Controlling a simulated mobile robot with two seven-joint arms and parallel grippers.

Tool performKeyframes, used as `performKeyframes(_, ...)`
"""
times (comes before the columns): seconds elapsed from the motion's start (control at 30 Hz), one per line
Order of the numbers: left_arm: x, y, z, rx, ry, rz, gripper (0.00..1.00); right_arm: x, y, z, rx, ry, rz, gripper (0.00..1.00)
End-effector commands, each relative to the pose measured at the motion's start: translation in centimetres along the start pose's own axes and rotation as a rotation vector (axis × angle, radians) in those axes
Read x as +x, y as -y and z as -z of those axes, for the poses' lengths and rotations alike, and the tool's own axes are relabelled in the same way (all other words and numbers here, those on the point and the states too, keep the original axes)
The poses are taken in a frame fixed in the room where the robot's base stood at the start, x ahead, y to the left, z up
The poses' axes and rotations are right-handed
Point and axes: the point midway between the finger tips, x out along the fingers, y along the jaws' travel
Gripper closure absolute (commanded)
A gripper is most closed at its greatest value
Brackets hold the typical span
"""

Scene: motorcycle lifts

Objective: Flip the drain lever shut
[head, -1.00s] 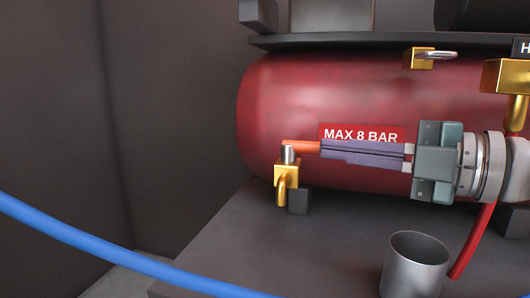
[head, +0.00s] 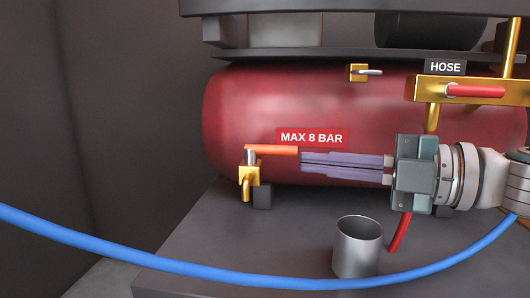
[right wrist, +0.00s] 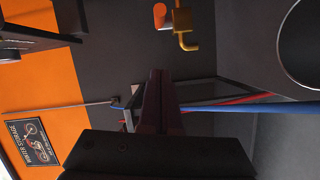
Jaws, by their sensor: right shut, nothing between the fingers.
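The drain lever (head: 272,150) is an orange bar on top of a brass drain valve (head: 249,176) at the tank's lower left. It lies level and points right, towards my right gripper. My right gripper (head: 301,161) is shut and empty, with its purple fingers just right of and slightly below the lever's free end. In the right wrist view the lever (right wrist: 162,16) and brass valve (right wrist: 186,38) show beyond the fingertips, with a gap between. My left gripper is not in view.
The red tank (head: 235,115) carries a MAX 8 BAR label. A metal cup (head: 358,248) stands on the grey shelf below my right gripper. A blue hose (head: 150,262) crosses in front. A second valve with a red lever (head: 475,90) is at upper right, by the HOSE label.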

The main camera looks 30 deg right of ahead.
Motion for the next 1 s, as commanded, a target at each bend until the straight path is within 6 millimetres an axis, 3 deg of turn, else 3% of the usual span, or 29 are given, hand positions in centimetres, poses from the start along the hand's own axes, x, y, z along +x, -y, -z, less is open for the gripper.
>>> performKeyframes(0.2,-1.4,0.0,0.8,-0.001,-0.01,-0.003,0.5,-3.8,-0.3,-0.3,0.003,0.004,0.001,1.0)
performKeyframes(0.4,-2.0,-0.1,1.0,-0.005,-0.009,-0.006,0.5,-6.0,-0.2,-0.5,0.002,0.003,-0.001,1.0)
performKeyframes(1.0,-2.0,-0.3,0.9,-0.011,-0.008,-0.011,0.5,-6.4,-0.2,-0.5,-0.001,0.001,-0.002,1.0)
